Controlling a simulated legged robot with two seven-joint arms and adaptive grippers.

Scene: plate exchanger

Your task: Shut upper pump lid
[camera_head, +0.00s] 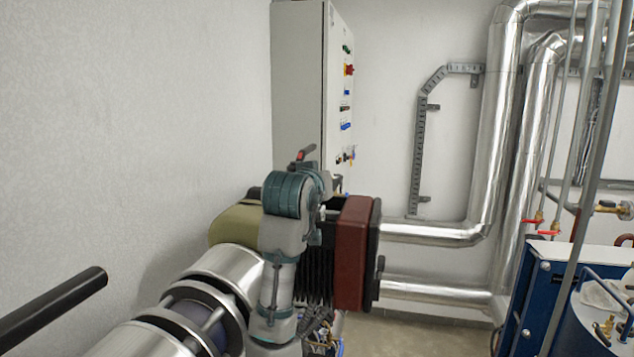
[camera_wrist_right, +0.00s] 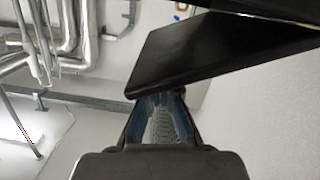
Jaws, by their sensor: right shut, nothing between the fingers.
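A pump-like unit stands in the middle of the head view, with a dark red housing (camera_head: 356,253), black ribs and an olive casing (camera_head: 233,222). My teal and grey arm (camera_head: 288,195) rises in front of it and hides part of it. In the right wrist view, a flat black panel (camera_wrist_right: 205,52), perhaps the lid, slants across the upper part. My right gripper (camera_wrist_right: 158,98) is shut and empty, with its blue-sided fingers pointing at the panel's lower edge. I cannot tell whether they touch it. My left gripper is not in view.
A white control cabinet (camera_head: 298,80) hangs on the wall behind. Shiny pipes (camera_head: 500,120) run along the back right. A blue unit (camera_head: 530,300) stands at the lower right, and a black bar (camera_head: 55,308) enters at the lower left. Some floor (camera_head: 420,335) is clear.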

